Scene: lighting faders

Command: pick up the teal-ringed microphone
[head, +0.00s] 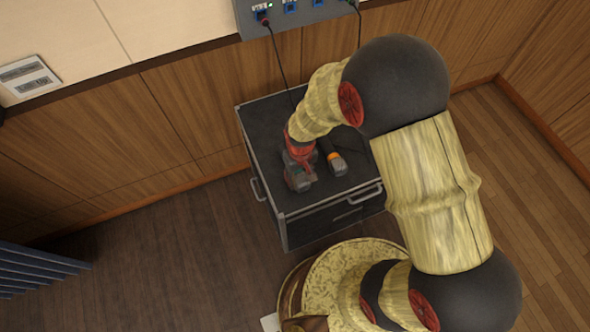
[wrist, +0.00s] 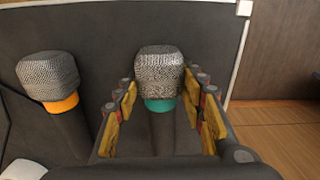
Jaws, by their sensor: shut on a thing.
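The teal-ringed microphone (wrist: 160,75) has a silver mesh head, a teal ring and a dark handle. In the wrist view it lies between the two fingers of my gripper (wrist: 168,100), which is shut on it around the handle below the ring. In the head view my gripper (head: 299,172) is low over the top of the black case, and its body hides the teal-ringed microphone. I cannot tell whether the microphone touches the case top or is slightly above it.
An orange-ringed microphone (wrist: 58,90) lies just left of my gripper in the wrist view; it also shows in the head view (head: 335,159). The black case (head: 262,120) stands by the wood-panelled wall. A cable hangs from a wall panel (head: 290,16) behind it.

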